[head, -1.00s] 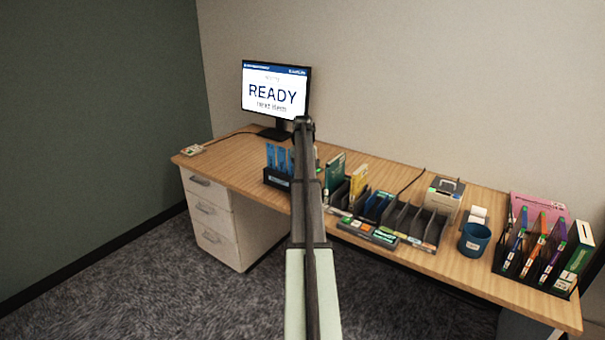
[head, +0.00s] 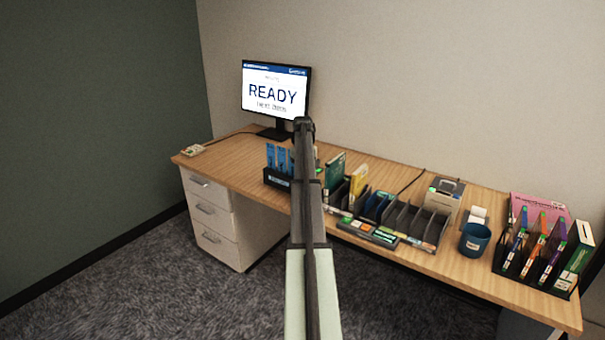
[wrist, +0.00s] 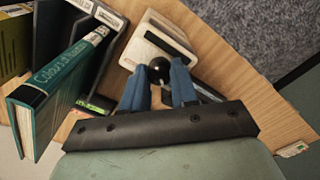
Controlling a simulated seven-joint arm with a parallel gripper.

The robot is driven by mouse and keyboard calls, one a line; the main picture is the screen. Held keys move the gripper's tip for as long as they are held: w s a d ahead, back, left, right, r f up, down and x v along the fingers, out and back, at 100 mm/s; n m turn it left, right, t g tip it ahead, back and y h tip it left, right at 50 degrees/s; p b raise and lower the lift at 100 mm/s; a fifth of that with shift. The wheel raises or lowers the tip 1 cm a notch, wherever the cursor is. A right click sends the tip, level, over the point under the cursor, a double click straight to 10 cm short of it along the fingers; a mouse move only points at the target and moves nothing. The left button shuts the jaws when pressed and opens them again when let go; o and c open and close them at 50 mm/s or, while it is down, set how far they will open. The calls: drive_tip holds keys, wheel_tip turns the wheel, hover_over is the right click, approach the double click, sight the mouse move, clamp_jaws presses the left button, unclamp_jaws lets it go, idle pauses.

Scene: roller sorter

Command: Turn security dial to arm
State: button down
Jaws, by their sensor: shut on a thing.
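In the wrist view, a black round dial knob (wrist: 159,67) sits on the near side of a small cream-coloured box (wrist: 150,28) on the wooden desk. My gripper (wrist: 161,75) has its two blue fingers on either side of the knob and is shut on it. The dial's markings cannot be read. In the head view my arm reaches over the desk, hiding the box, the dial and my fingers.
A teal book (wrist: 60,95) stands left of my gripper in the wrist view. The head view shows a monitor (head: 276,90) reading READY, a dark slotted sorter (head: 402,218), a blue cup (head: 475,239) and a black book rack (head: 506,266). The desk's left part (head: 225,160) is mostly clear.

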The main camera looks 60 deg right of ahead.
drive_tip(key=shift+m, duration=0.3)
drive_tip(key=m, duration=0.4)
drive_tip(key=shift+m, duration=0.3)
drive_tip(key=m, duration=0.5)
drive_tip(key=shift+m, duration=0.4)
drive_tip(key=c, duration=0.9)
unclamp_jaws()
drive_tip(key=shift+o, duration=0.2)
drive_tip(key=shift+r, duration=0.15)
wheel_tip(320, 180, up, 14)
drive_tip(key=shift+f, duration=0.25)
